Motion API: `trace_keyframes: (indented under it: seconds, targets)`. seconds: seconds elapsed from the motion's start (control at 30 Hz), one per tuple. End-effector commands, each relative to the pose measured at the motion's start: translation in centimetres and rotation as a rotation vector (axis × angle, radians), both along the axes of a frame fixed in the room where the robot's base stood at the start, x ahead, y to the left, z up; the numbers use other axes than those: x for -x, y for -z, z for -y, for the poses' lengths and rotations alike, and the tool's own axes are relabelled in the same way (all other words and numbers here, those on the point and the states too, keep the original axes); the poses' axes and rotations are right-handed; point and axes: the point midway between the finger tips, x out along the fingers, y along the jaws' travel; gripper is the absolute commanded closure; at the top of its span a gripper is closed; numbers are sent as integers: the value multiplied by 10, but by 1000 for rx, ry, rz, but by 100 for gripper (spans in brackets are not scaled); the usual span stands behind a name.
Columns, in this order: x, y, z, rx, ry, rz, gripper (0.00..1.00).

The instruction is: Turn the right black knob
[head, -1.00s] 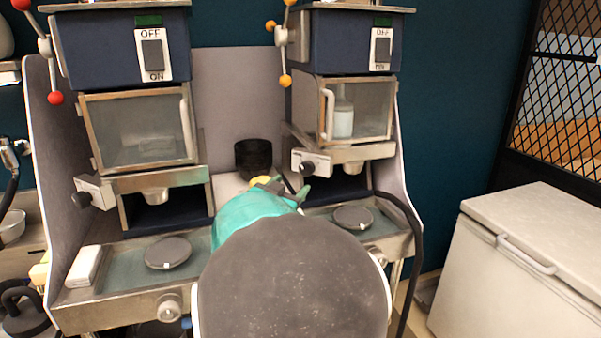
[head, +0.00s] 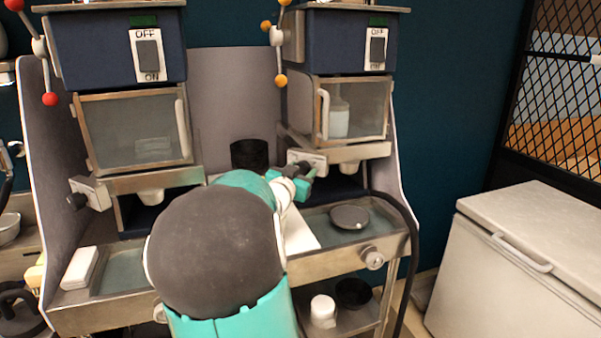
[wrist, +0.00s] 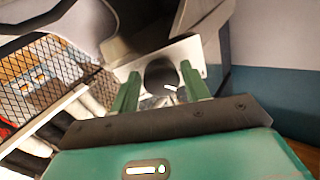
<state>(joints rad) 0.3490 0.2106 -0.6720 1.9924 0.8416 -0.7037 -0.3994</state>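The right black knob (wrist: 161,75) sits on a pale mounting plate (wrist: 190,52) in the wrist view. My gripper (wrist: 160,68) is open, with one green finger on each side of the knob and a gap visible to both fingers. I cannot tell how deep the knob lies between them. In the head view, my gripper (head: 309,172) is in front of the right machine's pale knob block (head: 308,156), and the knob itself is hidden or blends with the dark gripper parts. The left black knob (head: 77,201) is on the left machine.
A steel counter with a round dark disc (head: 349,217) lies below the right machine. A black cup (head: 250,155) stands behind my arm. A black hose (head: 410,225) hangs at the right. A white chest (head: 530,260) stands right, with open floor beside it.

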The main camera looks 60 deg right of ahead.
Motion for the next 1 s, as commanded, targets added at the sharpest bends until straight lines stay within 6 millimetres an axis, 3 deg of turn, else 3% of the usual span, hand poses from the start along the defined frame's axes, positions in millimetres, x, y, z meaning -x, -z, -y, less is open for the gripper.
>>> trace_keyframes:
  seconds: [0.03,0.13,0.57,1.0]
  targets:
    - [0,0,0,0,0,0,64]
    - [0,0,0,0,0,0,84]
    - [0,1,0,-1,0,58,84]
    - [0,1,0,0,2,384,84]
